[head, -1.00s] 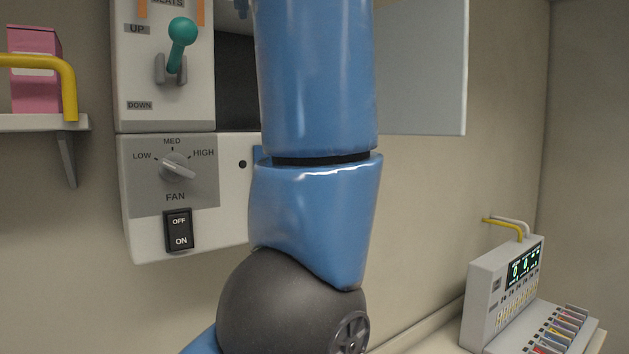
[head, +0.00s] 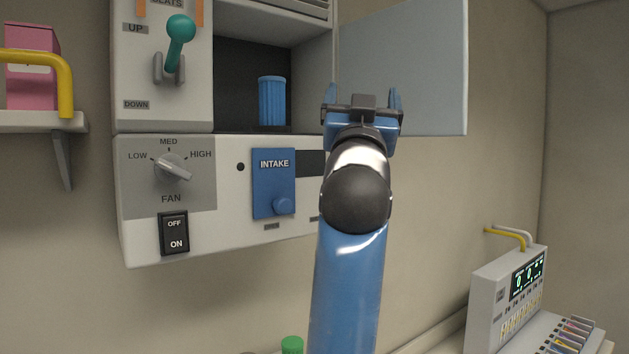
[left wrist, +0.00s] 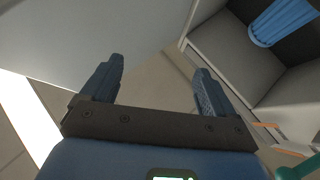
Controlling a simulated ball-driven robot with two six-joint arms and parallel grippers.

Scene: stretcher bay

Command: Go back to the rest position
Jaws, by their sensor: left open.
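My left gripper (head: 362,95) is raised in front of the open grey door panel (head: 425,70), with its fingers pointing up. It is open, and nothing shows between its fingers. In the left wrist view the two fingers (left wrist: 159,68) stand wide apart with bare wall behind them. My right gripper is in neither view.
Left of the gripper is an open compartment holding a blue ribbed cylinder (head: 271,101). Below it are the blue INTAKE plate (head: 273,180), the fan knob (head: 172,166) and a switch (head: 174,233). A teal lever (head: 180,30) is upper left. A monitor unit (head: 500,290) stands lower right.

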